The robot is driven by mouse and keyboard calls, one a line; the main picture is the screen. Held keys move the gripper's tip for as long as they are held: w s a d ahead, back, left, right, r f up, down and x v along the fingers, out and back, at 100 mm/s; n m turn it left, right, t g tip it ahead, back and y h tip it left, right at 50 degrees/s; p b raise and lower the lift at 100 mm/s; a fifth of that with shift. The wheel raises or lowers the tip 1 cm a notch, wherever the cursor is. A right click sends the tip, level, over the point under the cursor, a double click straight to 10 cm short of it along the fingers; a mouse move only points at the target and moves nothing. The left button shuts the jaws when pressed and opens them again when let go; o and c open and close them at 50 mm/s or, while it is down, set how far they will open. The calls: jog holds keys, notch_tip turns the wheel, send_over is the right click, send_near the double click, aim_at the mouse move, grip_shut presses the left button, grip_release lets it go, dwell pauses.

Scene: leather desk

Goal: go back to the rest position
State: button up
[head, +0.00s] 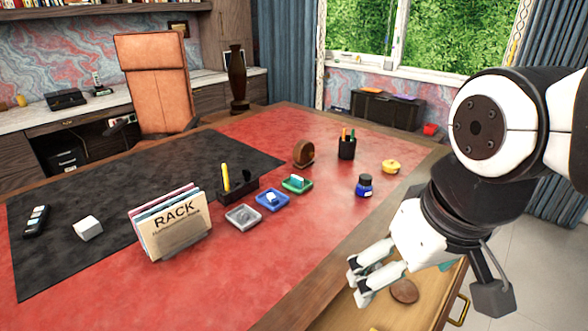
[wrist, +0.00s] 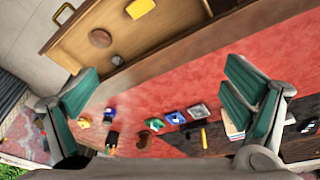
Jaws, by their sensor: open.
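My gripper (head: 357,281) is in the right half of the head view, above the desk's near right edge and beside the open drawer. Its fingers are spread and nothing is between them. In the wrist view the green-padded fingers stand wide apart on either side of my gripper (wrist: 160,75), with the desk's wooden edge and red top showing between them. My arm comes down from the upper right.
The wooden drawer (head: 432,291) stands open and holds a round brown disc (head: 404,291); a yellow item (wrist: 140,8) also lies there. The red desk top (head: 290,240) bears a RACK file holder (head: 172,228), small trays, an ink bottle (head: 364,186) and a pen cup (head: 347,149).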

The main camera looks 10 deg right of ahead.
jog(key=shift+s+a+r, duration=0.25)
jog(key=shift+s+r, duration=0.05)
jog(key=shift+s, duration=0.3)
jog(key=shift+s+a+r, duration=0.25)
jog(key=shift+s+r, duration=0.05)
jog(key=shift+s, duration=0.25)
